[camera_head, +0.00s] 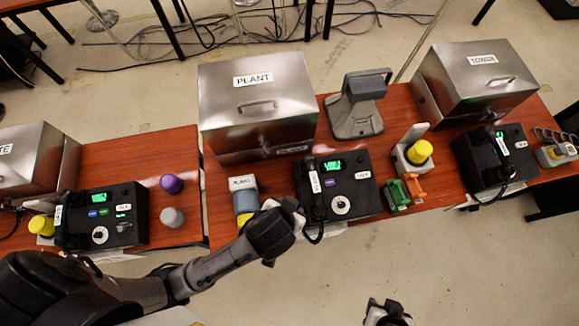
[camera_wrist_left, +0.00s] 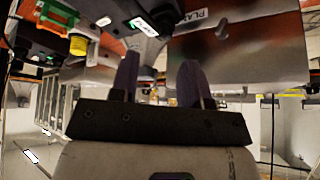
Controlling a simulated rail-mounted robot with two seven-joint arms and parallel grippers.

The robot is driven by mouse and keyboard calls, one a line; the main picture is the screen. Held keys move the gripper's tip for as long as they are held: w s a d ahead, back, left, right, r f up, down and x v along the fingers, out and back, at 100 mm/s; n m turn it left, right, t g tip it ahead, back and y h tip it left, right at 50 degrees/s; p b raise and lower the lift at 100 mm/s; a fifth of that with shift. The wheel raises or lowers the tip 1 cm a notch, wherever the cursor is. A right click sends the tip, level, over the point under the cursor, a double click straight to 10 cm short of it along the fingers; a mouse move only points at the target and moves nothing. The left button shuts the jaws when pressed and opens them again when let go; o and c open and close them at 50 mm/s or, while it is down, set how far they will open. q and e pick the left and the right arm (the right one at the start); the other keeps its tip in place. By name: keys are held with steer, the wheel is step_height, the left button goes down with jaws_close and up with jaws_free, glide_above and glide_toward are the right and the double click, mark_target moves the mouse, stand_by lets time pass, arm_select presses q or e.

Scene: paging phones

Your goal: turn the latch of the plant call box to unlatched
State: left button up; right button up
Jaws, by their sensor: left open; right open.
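The plant call box (camera_head: 225,95) is a brushed-metal box with a PLANT label and a lid handle, standing on the middle table. Its front face is steeply foreshortened in the head view, so I cannot tell how the latch is turned. In the left wrist view the metal box (camera_wrist_left: 265,60) fills the upper right, with a small knob-like part (camera_wrist_left: 222,30) on its face. My right gripper (camera_head: 385,312) is open at the bottom edge.
A grey stand (camera_head: 356,118) is right of the box. A grey-blue block (camera_head: 245,200) labelled PLANT stands in front of it. Another metal box (camera_head: 440,75) and phone (camera_head: 490,160) are on the right, and a further phone (camera_head: 128,218) is on the left. The floor before the tables looks clear.

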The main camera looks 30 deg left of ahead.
arm_select(q)
steer(key=shift+o, duration=0.4)
steer(key=shift+o, duration=0.8)
steer(key=shift+w+a+f, duration=0.15)
steer(key=shift+w+f, duration=0.05)
steer(key=shift+f, duration=0.1)
steer(key=o, duration=0.4)
steer(key=w+a+f+m+t+y+b, duration=0.1)
steer(key=w+a+f+y+b, duration=0.2)
steer(key=f, duration=0.3)
steer(key=shift+w+a+f+t+y, duration=0.25)
steer(key=shift+a+t+y, duration=0.05)
steer(key=shift+a+y, duration=0.45)
steer(key=m+t+y+b, duration=0.6)
steer(key=m+y+b, duration=0.1)
steer(key=m, duration=0.8)
glide_toward(267, 157)
steer(key=shift+h, duration=0.25)
steer(key=x, duration=0.3)
steer(key=p+x, duration=0.1)
steer(key=x, duration=0.6)
steer(key=shift+w+a+r, duration=0.25)
steer(key=shift+a+r, duration=0.05)
steer(key=shift+a, duration=0.1)
steer(key=shift+c, duration=0.4)
steer(key=c, duration=0.9)
